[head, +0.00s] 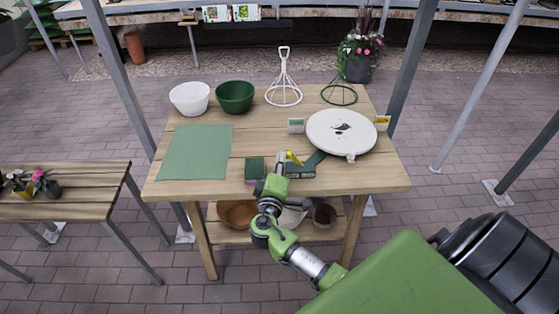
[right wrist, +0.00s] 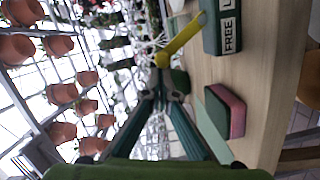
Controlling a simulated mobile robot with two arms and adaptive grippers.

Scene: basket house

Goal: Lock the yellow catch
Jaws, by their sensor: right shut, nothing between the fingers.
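The yellow catch (head: 293,158) stands up at a tilt from a dark green block (head: 303,173) near the table's front edge. In the right wrist view the yellow catch (right wrist: 182,38) slants from the block (right wrist: 226,33) down to my fingertips. The block's label shows "FREE" and part of another letter. My right gripper (head: 281,158) is shut and empty, just left of the catch. In the right wrist view its fingertips (right wrist: 164,82) are at the catch's free end; I cannot tell whether they touch. My left gripper is not in view.
A green and pink block (head: 255,168) lies left of my right gripper. A white round plate (head: 341,134) is behind on the right. A green mat (head: 195,153), a white bowl (head: 190,98) and a green bowl (head: 235,96) are on the wooden table (head: 380,181).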

